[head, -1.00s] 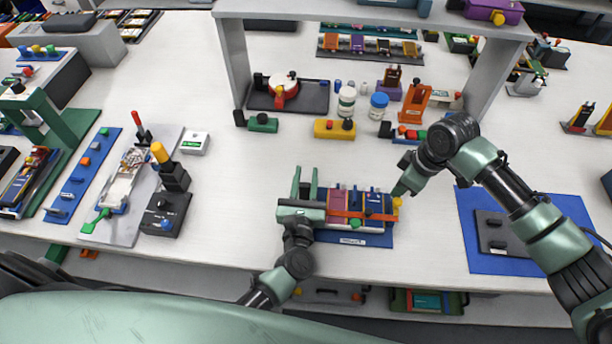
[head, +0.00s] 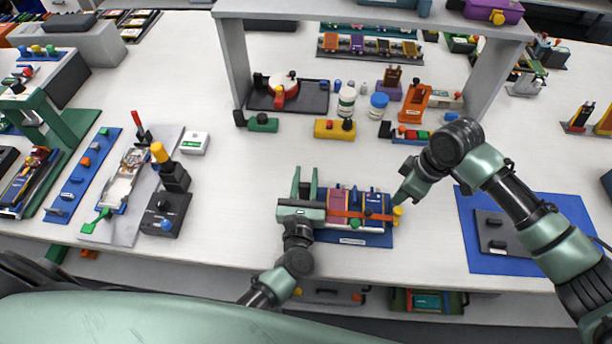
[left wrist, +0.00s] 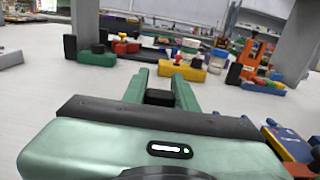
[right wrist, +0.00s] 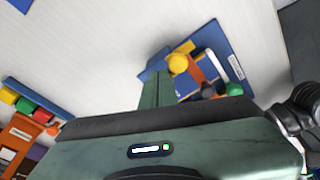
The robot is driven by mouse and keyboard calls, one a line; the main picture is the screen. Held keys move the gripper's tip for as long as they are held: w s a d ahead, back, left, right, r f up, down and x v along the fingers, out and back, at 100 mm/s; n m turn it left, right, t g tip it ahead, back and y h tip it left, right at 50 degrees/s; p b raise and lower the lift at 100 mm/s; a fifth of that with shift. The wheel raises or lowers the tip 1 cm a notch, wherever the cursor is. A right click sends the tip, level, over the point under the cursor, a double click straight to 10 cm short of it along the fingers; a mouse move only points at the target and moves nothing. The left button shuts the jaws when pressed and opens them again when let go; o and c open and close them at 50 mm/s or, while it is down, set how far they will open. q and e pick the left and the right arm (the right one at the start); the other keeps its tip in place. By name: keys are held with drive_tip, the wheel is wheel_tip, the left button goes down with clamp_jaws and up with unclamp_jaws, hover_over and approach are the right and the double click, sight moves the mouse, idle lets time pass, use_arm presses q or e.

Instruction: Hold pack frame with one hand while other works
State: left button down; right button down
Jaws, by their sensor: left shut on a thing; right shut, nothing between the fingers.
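The pack frame is a blue tray (head: 352,239) on the near middle of the table, holding several upright cells, with an orange bar (head: 350,213) across them. A yellow knob (head: 397,211) is at its right end and also shows in the right wrist view (right wrist: 178,63). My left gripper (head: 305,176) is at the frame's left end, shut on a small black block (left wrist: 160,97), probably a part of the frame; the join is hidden. My right gripper (head: 400,197) is shut and empty beside the yellow knob; I cannot tell whether they touch.
A yellow block (head: 328,130), a green block (head: 263,123) and an orange stand (head: 414,103) are behind the frame, around a grey gantry (head: 235,65). A blue mat (head: 530,262) lies to the right. Bare table lies left of the frame.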

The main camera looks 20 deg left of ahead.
drive_tip(key=shift+w+a+r, duration=0.1)
drive_tip(key=shift+w+r, duration=0.1)
drive_tip(key=shift+r, duration=0.7)
drive_tip(key=shift+w+d+r, duration=0.1)
drive_tip(key=shift+w+r, duration=0.15)
drive_tip(key=shift+r, duration=0.6)
drive_tip(key=shift+w+a+r, duration=0.1)
drive_tip(key=shift+w+r, duration=0.1)
drive_tip(key=shift+r, duration=0.7)
use_arm(q)
drive_tip(key=c, duration=1)
unclamp_jaws()
drive_tip(key=shift+c, duration=0.2)
